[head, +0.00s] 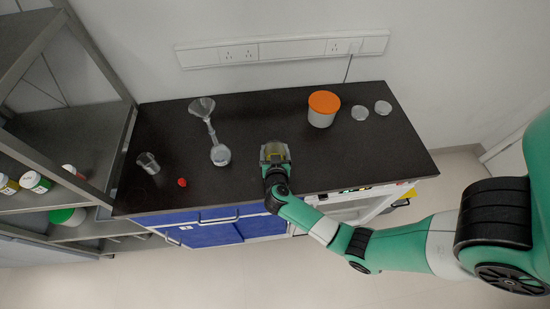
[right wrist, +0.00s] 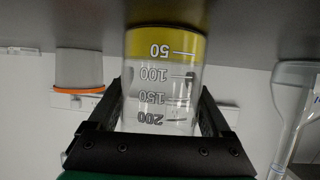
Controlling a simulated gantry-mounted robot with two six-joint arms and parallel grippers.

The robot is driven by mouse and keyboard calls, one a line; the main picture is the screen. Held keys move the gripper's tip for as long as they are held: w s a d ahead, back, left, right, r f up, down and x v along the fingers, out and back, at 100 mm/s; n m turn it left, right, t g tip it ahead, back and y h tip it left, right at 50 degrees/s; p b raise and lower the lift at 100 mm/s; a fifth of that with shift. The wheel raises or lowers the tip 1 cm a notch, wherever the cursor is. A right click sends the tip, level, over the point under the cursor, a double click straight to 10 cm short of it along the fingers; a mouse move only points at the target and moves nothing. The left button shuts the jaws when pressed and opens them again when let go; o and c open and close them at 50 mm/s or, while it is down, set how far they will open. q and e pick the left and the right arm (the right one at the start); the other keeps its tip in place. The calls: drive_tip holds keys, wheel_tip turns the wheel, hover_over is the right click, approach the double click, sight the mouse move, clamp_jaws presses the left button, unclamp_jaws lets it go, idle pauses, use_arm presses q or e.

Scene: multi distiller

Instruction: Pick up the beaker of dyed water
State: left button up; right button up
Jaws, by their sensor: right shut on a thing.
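The beaker of yellow dyed water (head: 274,148) is near the front middle of the black bench. In the right wrist view, which is upside down, the clear beaker (right wrist: 160,85) shows printed volume marks and a yellow layer of liquid at its base. My right gripper (head: 276,160) is shut on the beaker, with one finger on each side of its wall; the fingers also show in the right wrist view (right wrist: 160,108). The beaker looks upright. I cannot tell whether its base touches the bench. My left gripper is not in view.
Left of the beaker stands a flask with a funnel (head: 219,153). Further left are a small red item (head: 182,182) and an empty glass beaker (head: 148,163). An orange-lidded jar (head: 322,112) and two clear dishes (head: 359,113) are behind right. A metal shelf (head: 85,135) borders the left.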

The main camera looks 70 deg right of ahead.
drive_tip(key=shift+r, duration=0.15)
drive_tip(key=shift+c, duration=0.3)
drive_tip(key=shift+r+p, duration=0.7)
drive_tip(key=shift+r, duration=0.2)
drive_tip(key=s+a+r+p, duration=0.6)
drive_tip(key=s+r+p, duration=0.3)
drive_tip(key=s+r, duration=0.2)
drive_tip(key=shift+s+a, duration=0.25)
drive_tip(key=shift+s, duration=0.45)
